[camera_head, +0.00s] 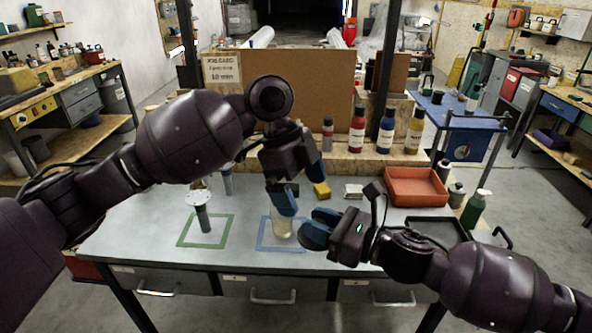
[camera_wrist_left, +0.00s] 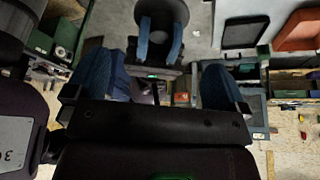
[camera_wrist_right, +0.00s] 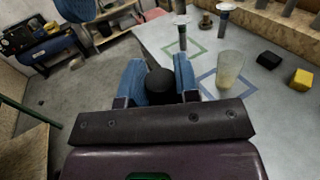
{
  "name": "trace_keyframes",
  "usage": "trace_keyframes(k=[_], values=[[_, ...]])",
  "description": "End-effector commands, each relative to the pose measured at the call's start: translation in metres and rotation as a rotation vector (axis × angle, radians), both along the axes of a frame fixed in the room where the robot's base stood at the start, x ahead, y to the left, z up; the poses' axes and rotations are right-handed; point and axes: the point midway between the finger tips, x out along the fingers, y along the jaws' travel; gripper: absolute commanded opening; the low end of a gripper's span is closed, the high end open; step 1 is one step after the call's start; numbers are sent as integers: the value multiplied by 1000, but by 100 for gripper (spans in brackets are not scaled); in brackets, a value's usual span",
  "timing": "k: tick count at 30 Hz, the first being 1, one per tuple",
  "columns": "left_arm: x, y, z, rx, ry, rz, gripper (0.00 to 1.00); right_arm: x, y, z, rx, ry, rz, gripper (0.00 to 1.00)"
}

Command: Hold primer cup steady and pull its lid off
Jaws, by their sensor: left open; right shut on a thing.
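The primer cup (camera_head: 282,228), a clear cup with pale contents, stands upright in the blue outlined square, partly hidden by a left finger in the head view. The right wrist view shows the cup (camera_wrist_right: 230,68) whole, with an open top. My right gripper (camera_head: 318,228) is just right of the cup. In the right wrist view its blue fingers (camera_wrist_right: 160,75) are shut on a black rounded thing (camera_wrist_right: 160,86), which looks like the lid, apart from the cup. My left gripper (camera_head: 301,190) is open above the cup, fingers pointing down, with nothing visible between them.
A dark post with a white disc (camera_head: 203,218) stands in the green square, another (camera_head: 227,183) behind. A yellow block (camera_head: 321,191), a pale block (camera_head: 354,191), an orange tray (camera_head: 415,187) and a black tray (camera_head: 438,230) lie right. Bottles line the back shelf.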

Motion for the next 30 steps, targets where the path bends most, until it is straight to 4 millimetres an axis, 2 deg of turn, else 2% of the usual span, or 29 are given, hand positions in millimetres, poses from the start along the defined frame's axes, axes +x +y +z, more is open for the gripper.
trace_keyframes(k=[9,15,21,29,30], values=[[-10,-17,-47,-1,3,-1,100,0,0,0,0,0,0,1],[-13,-25,-67,-1,2,1,100,0,0,0,0,0,0,1],[-15,-28,-75,-2,0,0,100,0,0,0,0,0,0,1],[-15,-28,-75,-2,0,0,100,0,0,0,0,0,0,1],[-15,-28,-75,-2,0,0,94,0,0,0,0,0,0,1]])
